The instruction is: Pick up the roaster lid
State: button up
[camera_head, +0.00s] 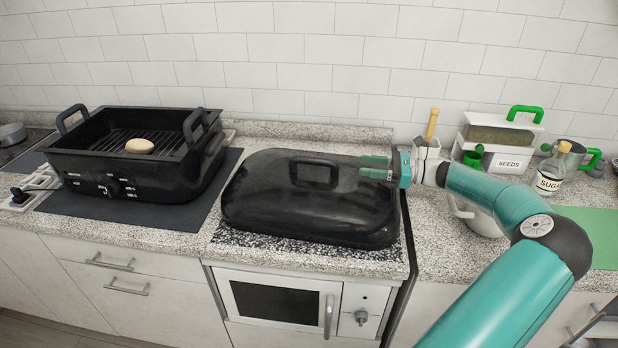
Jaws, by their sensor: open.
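The roaster lid (265,212) is a large black domed cover with a dark arched handle (315,163) on top. It lies on the granite counter in the middle of the view. My gripper (364,168) comes from the right, with its green fingers over the right part of the lid, just right of the handle. The fingers are open and hold nothing. Whether they touch the lid cannot be told. The black roaster base (140,180) stands open at the left, with a rack inside and a round pale item (139,146) on the rack.
A white-tiled wall runs behind the counter. At the right stand a white seeds box (510,162) with a green handle, a sugar bottle (550,173), a white pot (480,219) and a green mat (596,235). A dark mat (165,214) lies under the roaster base.

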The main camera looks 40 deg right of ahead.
aim_at(332, 162)
jog(key=x, duration=1.3)
jog(key=shift+a, duration=0.25)
grip_shut()
jog(key=shift+r, duration=0.2)
dwell(0.8)
